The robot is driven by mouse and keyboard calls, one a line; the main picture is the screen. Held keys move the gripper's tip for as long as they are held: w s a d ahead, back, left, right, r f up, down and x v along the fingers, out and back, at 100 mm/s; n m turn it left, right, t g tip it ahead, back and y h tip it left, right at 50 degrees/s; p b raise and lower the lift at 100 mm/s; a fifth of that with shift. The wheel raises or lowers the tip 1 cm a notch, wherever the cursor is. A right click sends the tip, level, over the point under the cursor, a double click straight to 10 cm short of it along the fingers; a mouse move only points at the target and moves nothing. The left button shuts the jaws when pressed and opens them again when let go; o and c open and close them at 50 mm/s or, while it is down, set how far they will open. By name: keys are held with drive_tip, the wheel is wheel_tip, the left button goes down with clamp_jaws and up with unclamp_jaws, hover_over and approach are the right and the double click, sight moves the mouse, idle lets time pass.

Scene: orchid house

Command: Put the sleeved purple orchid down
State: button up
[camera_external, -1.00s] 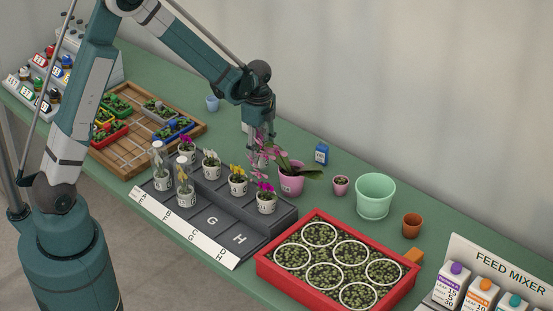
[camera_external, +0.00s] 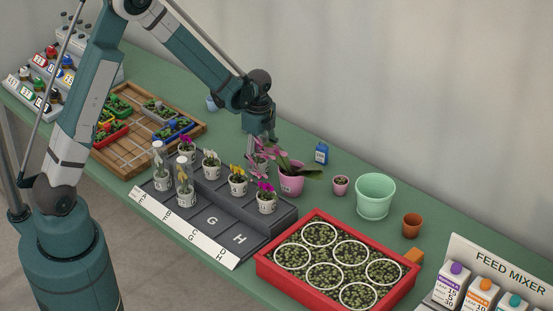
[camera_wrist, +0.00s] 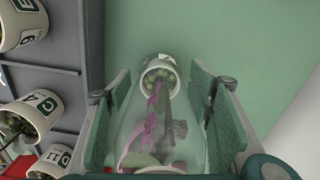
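The sleeved purple orchid (camera_wrist: 150,115) is a white pot with purple flowers inside a clear, flaring sleeve. In the wrist view it lies between the two finger pads of my gripper (camera_wrist: 165,120), which press against the sleeve from both sides. In the external view my gripper (camera_external: 262,138) points down behind the dark rack (camera_external: 190,212), with the orchid (camera_external: 259,160) below it, partly hidden. The pot is over the green bench, just behind the rack; I cannot tell whether its base touches the bench.
The rack holds several white pots, two with clear sleeves. A pink pot with an orchid (camera_external: 291,184) stands close right of my gripper. A small blue box (camera_external: 321,153), mint pot (camera_external: 375,196) and red tray (camera_external: 268,273) are further right. Green bench shows behind the rack.

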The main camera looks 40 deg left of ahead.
drive_tip(key=shift+r, duration=0.15)
drive_tip(key=shift+r+p, duration=0.7)
drive_tip(key=shift+r, duration=5.3)
drive_tip(key=shift+s+a+r, duration=0.1)
drive_tip(key=shift+s+r, duration=0.1)
drive_tip(key=shift+r, duration=0.15)
drive_tip(key=s+a+r+n+t, duration=0.2)
drive_tip(key=s+a+r+n, duration=0.2)
drive_tip(key=s+r, duration=0.45)
drive_tip(key=s+a+r+n+t, duration=0.1)
drive_tip(key=s+a+r+n, duration=0.1)
drive_tip(key=s, duration=0.5)
drive_tip(key=s+a+r+n+t, duration=0.2)
drive_tip(key=s+r+n, duration=0.2)
drive_tip(key=s+n, duration=0.2)
drive_tip(key=s+a+r+n+t, duration=0.2)
drive_tip(key=s+r+n, duration=0.1)
drive_tip(key=s, duration=0.7)
drive_tip(key=shift+s+a+r+n, duration=0.15)
drive_tip(key=shift+a+r+n, duration=0.1)
drive_tip(key=shift+n, duration=0.35)
